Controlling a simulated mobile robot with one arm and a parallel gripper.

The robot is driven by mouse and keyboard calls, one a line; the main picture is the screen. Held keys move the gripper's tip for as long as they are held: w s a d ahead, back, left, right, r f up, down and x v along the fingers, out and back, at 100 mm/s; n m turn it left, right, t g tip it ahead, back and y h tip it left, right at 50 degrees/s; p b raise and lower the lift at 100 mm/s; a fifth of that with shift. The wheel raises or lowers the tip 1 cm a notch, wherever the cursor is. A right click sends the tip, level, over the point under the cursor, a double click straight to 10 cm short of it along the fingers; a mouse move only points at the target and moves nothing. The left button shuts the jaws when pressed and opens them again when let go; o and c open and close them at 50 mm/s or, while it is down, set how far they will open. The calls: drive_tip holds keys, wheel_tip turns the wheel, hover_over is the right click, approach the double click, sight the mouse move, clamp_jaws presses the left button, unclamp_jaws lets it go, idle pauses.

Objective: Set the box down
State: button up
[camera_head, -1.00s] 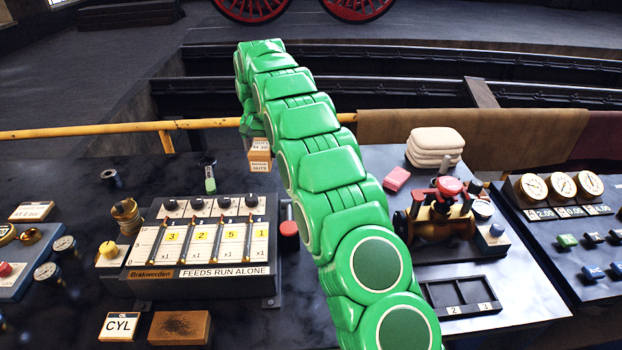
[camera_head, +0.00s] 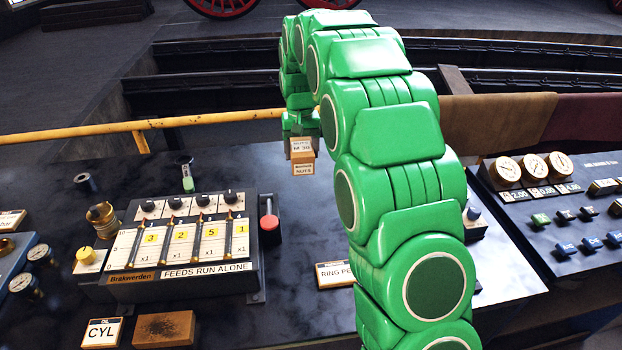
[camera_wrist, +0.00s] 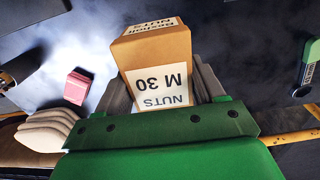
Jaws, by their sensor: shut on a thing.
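The box (camera_head: 302,160) is a small brown cardboard box with white labels. They read "NUTS" and "M 30". My gripper (camera_head: 301,138) is shut on it and holds it over the far part of the dark bench top, right of the feed panel. In the wrist view the box (camera_wrist: 155,50) sits between the two grey fingers (camera_wrist: 162,78), with its "NUTS M 30" label towards the camera. Whether its underside touches the bench cannot be told.
The feed panel (camera_head: 190,243) with its red-knobbed lever (camera_head: 269,222) stands left of the box. A "RING" label plate (camera_head: 335,274) lies nearer. Bare bench surrounds the box.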

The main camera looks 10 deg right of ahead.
drive_tip(key=s+d, duration=0.4)
drive_tip(key=shift+w+f, duration=1.6)
drive_tip(key=shift+w, duration=0.6)
drive_tip(key=shift+w+f, duration=1.65)
drive_tip(key=shift+w, duration=0.6)
drive_tip(key=shift+w+f, duration=1.6)
drive_tip(key=shift+w, duration=0.6)
drive_tip(key=shift+w+f, duration=0.1)
drive_tip(key=shift+f, duration=1.45)
drive_tip(key=shift+f, duration=0.15)
drive_tip(key=o, duration=1.3)
